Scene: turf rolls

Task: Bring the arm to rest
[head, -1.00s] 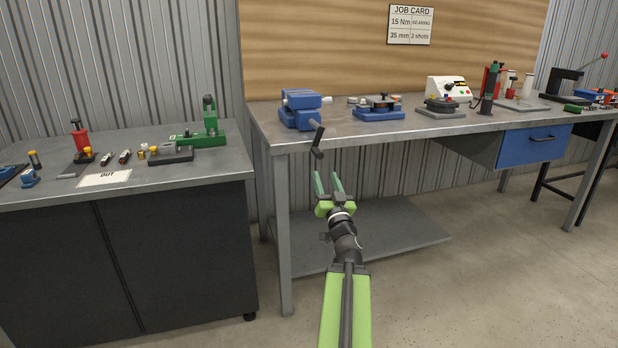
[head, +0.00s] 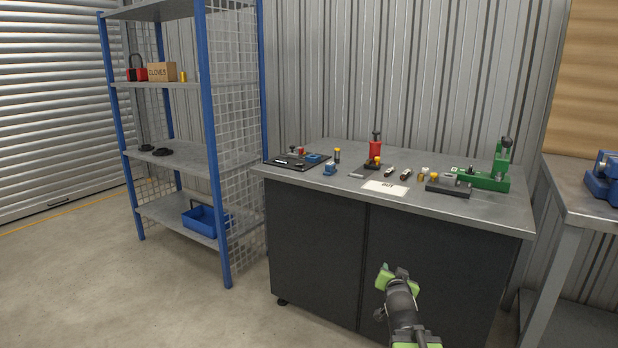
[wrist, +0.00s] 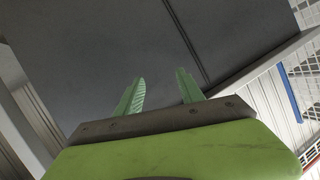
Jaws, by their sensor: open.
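My gripper (head: 393,275) is at the lower middle right of the head view, in front of the dark cabinet (head: 318,250) and below its top. Its fingers are mostly hidden in that view. In the wrist view my gripper (wrist: 160,92) shows two green fingers spread apart with nothing between them. The dark cabinet front (wrist: 120,45) fills the space beyond the fingers. The gripper is empty.
The cabinet's grey top (head: 480,212) carries small tools, a red bottle-like tool (head: 376,149) and a green press (head: 490,180). A blue-posted shelf rack (head: 215,150) stands left. A workbench (head: 575,195) is at right. The floor at front left (head: 130,300) is clear.

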